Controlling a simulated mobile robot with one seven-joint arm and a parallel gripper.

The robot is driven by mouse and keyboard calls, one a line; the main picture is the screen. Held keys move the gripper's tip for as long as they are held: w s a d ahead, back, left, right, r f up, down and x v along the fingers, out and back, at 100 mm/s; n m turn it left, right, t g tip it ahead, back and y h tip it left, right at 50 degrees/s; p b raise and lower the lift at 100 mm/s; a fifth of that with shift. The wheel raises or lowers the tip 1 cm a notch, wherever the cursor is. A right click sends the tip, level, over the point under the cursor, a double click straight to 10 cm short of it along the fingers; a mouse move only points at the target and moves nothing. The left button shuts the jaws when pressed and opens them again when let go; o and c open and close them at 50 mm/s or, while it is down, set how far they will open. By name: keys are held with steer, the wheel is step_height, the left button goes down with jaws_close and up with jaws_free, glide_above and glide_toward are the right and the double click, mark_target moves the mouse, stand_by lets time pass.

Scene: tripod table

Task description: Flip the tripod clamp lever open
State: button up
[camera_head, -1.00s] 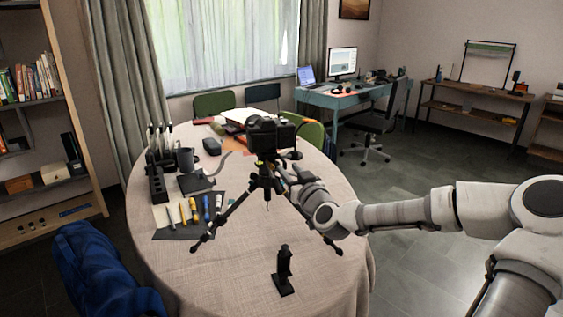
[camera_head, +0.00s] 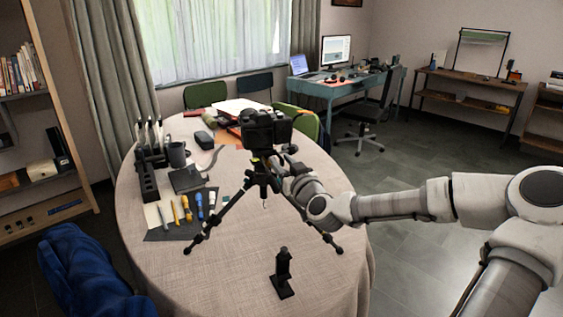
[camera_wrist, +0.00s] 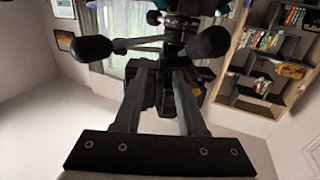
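A black tripod (camera_head: 258,187) with spread legs stands on the round table, with a black camera (camera_head: 263,130) mounted on top. My gripper (camera_head: 285,172) is at the right side of the tripod head, just below the camera; its fingertips are hard to make out there. In the wrist view, my gripper (camera_wrist: 163,68) has its two fingers apart with a gap between them, pointing toward the tripod head (camera_wrist: 180,28). A black knob (camera_wrist: 92,48) and another black knob (camera_wrist: 208,42) flank the fingertips. I cannot single out the clamp lever, or tell whether the fingers touch the tripod.
The round table (camera_head: 215,275) has a small black stand (camera_head: 283,272) near its front. A dark mat (camera_head: 168,234) with several tools lies left of the tripod. A mug (camera_head: 177,154) and a black rack (camera_head: 147,180) stand behind it. The table front is mostly clear.

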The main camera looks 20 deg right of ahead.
mark_target(275, 154)
jaws_close()
steer(key=shift+d+n+y, duration=0.25)
steer(key=shift+n+y, duration=0.05)
steer(key=shift+y, duration=0.2)
steer(key=shift+w+d+f+n+g+y+b, duration=0.15)
steer(key=shift+d+n+g+y+b, duration=0.55)
steer(key=shift+n+y, duration=0.7)
steer(key=shift+w+d+r+n+g+y+b, duration=0.1)
steer(key=shift+w+d+n+g+y+b, duration=0.2)
steer(key=shift+n+y+b, duration=1.15)
steer(key=shift+w+d+f+n+g+y+b, duration=0.1)
steer(key=shift+d+n+g+y+b, duration=0.3)
steer(key=shift+y, duration=1.75)
steer(key=shift+w+d+r+n+g+y+p, duration=0.1)
steer(key=shift+w+d+n+g+y+p, duration=0.25)
steer(key=shift+n+g+y, duration=0.85)
steer(key=shift+w+d+r+n+g+y+p, duration=0.15)
steer(key=shift+w+n+g+y+p, duration=0.3)
steer(key=shift+n+g+y, duration=0.7)
steer(key=shift+w+d+r+n+g+y+p, duration=0.1)
steer(key=shift+w+d+n+g+y+p, duration=0.3)
steer(key=shift+n+g+y, duration=0.8)
steer(key=shift+f+n+g+p, duration=0.25)
steer(key=shift+g+p, duration=0.3)
steer(key=shift+g, duration=0.7)
